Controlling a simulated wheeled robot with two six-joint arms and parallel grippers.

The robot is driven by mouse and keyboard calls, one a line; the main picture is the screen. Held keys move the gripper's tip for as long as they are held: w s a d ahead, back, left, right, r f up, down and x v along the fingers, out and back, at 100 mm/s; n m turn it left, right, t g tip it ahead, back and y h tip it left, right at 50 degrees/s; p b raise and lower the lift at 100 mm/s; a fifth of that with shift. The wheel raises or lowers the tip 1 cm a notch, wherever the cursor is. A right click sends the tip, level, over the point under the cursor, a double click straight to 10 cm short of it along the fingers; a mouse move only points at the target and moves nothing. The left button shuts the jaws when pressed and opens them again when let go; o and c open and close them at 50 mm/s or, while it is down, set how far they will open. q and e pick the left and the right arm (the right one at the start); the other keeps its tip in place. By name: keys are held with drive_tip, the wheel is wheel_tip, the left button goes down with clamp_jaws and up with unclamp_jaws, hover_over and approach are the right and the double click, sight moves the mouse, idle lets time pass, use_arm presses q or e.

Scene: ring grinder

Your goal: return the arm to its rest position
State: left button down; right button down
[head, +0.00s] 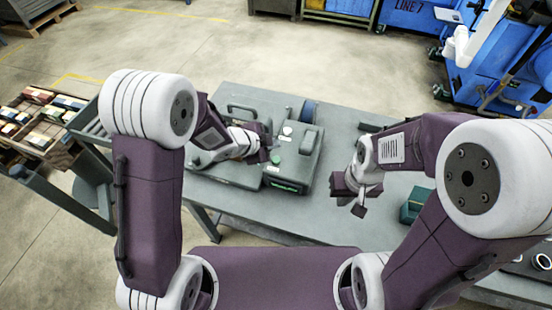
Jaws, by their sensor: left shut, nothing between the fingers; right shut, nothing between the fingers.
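My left arm reaches over the grey table (258,222), and its gripper (270,149) is shut and empty. It is in front of or over the left side of the grey grinder (291,172); I cannot tell whether it touches. My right arm is bent over the table too. Its gripper (357,202) is shut and empty, to the right of the grinder and apart from it. The grinder has a green button and a green lit display on its front. My forearms hide parts of the table.
A dark green box (412,205) is on the table at right, partly behind my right arm. A rack of small boxes (42,121) stands at left. Blue machinery (500,75) stands at the far right. Open floor lies beyond the table.

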idle(0.4)
use_arm(q)
drive_tip(key=shift+w+a+r, duration=0.1)
drive_tip(key=shift+w+a, duration=0.05)
drive_tip(key=shift+a, duration=0.05)
drive_tip(key=w+a+r+n+t+y, duration=0.1)
drive_tip(key=w+a+r+n+t, duration=0.1)
drive_tip(key=a+r, duration=0.4)
drive_tip(key=s+a+n+y, duration=0.3)
drive_tip(key=a+n+y, duration=0.15)
drive_tip(key=a, duration=0.25)
drive_tip(key=s+a+f+n+g, duration=0.1)
drive_tip(key=s+f+n+g, duration=0.1)
drive_tip(key=s, duration=0.4)
drive_tip(key=s+a+f+n+g, duration=0.1)
drive_tip(key=s+f+n+g, duration=0.1)
drive_tip(key=s+n, duration=0.3)
drive_tip(key=s+a+f+n+g, duration=0.1)
drive_tip(key=s+f+n+g, duration=0.1)
drive_tip(key=s, duration=0.5)
drive_tip(key=shift+s+a+n+g, duration=0.15)
drive_tip(key=shift+a+n+g, duration=0.15)
drive_tip(key=shift+n+g, duration=0.7)
drive_tip(key=shift+s+a+y, duration=0.1)
drive_tip(key=shift+s+y, duration=0.1)
drive_tip(key=shift+y, duration=0.05)
